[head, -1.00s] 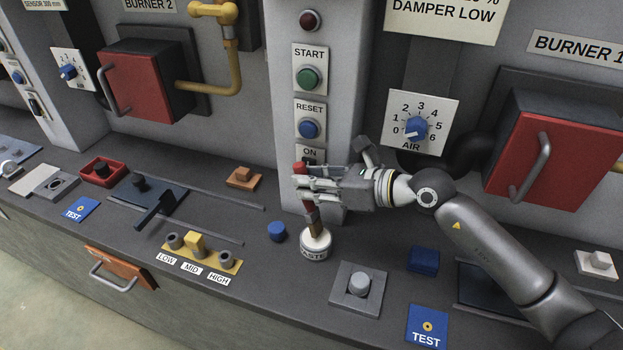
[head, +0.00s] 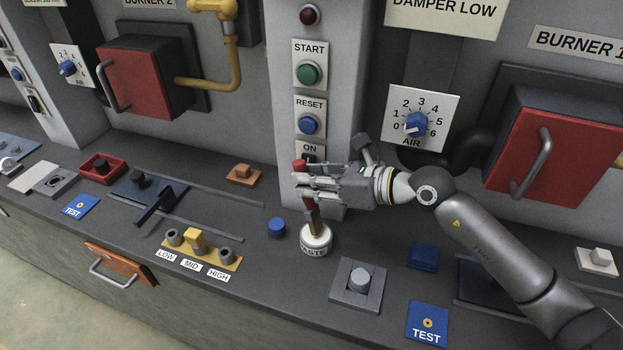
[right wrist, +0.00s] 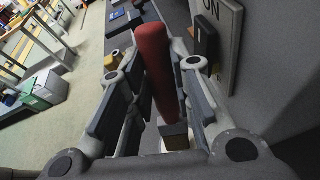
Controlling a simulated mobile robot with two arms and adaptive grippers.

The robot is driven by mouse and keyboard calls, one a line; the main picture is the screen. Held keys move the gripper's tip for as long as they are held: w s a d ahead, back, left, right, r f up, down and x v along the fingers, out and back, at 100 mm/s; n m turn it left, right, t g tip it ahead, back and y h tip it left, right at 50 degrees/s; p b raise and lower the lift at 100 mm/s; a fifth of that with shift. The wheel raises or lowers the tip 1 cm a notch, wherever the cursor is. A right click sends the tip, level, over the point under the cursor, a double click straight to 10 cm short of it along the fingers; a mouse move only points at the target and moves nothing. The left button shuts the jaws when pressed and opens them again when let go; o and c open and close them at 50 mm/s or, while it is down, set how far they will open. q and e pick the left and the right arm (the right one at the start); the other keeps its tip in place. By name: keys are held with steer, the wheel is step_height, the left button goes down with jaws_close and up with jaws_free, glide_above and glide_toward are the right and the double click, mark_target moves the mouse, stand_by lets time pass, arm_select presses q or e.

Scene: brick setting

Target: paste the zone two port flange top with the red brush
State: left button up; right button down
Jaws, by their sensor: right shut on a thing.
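My right gripper (head: 303,184) is shut on the red handle of the brush (head: 300,165), in front of the middle pillar. The brush stands nearly upright, and its brown lower end meets the top of the white paste pot (head: 316,246). I cannot tell how deep the tip is. In the right wrist view the red brush handle (right wrist: 158,60) stands between the two fingers (right wrist: 160,108). A dark plate (head: 150,27) surrounds the red Burner 2 door (head: 142,82); no label reads zone two port flange. My left gripper is not in view.
A blue cap (head: 277,228) lies left of the pot. A grey block with a knob (head: 357,285) stands to its right, and a yellow LOW-MID-HIGH selector (head: 200,249) to its left. A yellow pipe (head: 236,60) runs beside the Burner 2 door. The Burner 1 door (head: 570,150) is at the right.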

steer(key=shift+f+b, duration=0.3)
steer(key=shift+f, duration=0.25)
stand_by(1.0)
steer(key=shift+r, duration=0.1)
steer(key=shift+r+p, duration=2.55)
steer(key=shift+r, duration=0.95)
